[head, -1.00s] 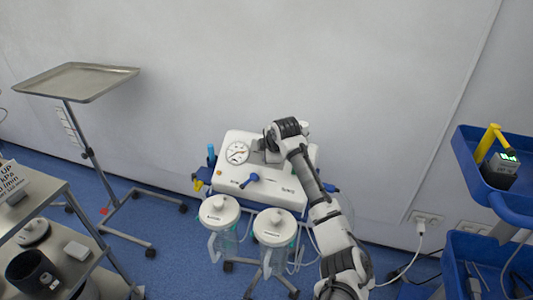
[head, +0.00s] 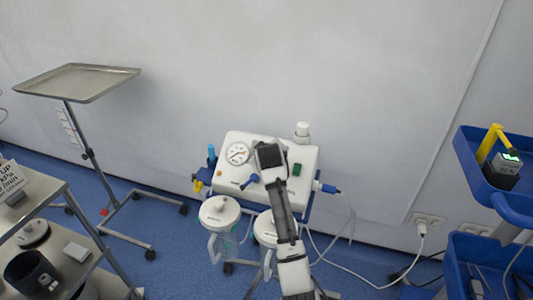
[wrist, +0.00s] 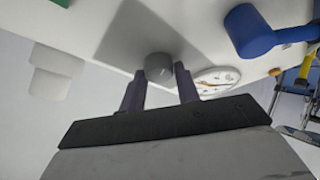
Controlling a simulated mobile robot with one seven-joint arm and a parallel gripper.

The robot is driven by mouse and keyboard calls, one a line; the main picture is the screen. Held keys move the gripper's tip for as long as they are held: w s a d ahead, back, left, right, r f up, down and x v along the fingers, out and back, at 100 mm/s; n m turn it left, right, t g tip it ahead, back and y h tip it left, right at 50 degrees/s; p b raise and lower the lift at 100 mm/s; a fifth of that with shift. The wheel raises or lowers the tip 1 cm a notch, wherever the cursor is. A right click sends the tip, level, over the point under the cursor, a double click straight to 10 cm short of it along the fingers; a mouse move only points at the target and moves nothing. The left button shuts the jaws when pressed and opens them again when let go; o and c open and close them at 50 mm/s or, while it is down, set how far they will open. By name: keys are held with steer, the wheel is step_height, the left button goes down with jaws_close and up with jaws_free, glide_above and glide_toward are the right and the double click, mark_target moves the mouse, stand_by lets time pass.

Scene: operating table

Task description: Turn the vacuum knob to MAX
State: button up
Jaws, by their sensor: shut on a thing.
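The white suction unit (head: 300,155) has a round dial gauge (head: 237,153) at its upper left. A short grey round knob (wrist: 158,65) stands on its panel beside the gauge, which also shows in the wrist view (wrist: 217,80). I take this for the vacuum knob; no MAX mark is readable. My gripper (wrist: 164,82) is shut on the knob, one finger on each side. In the head view my gripper (head: 268,155) hides the knob. The gauge needle is too small to read well.
A blue lever (head: 250,181) sits on the unit below the gauge, close to my gripper. A green switch (head: 297,169) and a white cap (head: 302,130) are to the right. Lidded canisters (head: 219,212) hang in front. A tray stand (head: 78,82) is left, blue bins (head: 490,190) right.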

steer(key=m+h, duration=0.1)
steer(key=m, duration=0.2)
steer(key=m+h, duration=0.1)
steer(key=m, duration=0.2)
steer(key=shift+a+f+t+h, duration=0.15)
steer(key=shift+a+t+h, duration=0.05)
steer(key=shift+t+h, duration=0.1)
steer(key=m+h, duration=0.1)
steer(key=m, duration=0.2)
steer(key=m+h+b, duration=0.1)
steer(key=m, duration=0.2)
steer(key=shift+a+m+h, duration=0.15)
steer(key=shift+m+h, duration=0.15)
steer(key=m+g+h+b, duration=0.1)
steer(key=m, duration=0.2)
steer(key=m+g+h+b, duration=0.1)
steer(key=m, duration=0.2)
steer(key=shift+w, duration=0.15)
steer(key=m+g+b, duration=0.1)
steer(key=m, duration=0.2)
steer(key=m+g+b, duration=0.1)
steer(key=m, duration=0.1)
steer(key=shift+w+m+g+h+b, duration=0.1)
steer(key=shift+m+g+h+b, duration=0.2)
steer(key=shift+m+h, duration=0.1)
steer(key=shift+r, duration=0.2)
steer(key=o, duration=1)
steer(key=shift+c, duration=0.2)
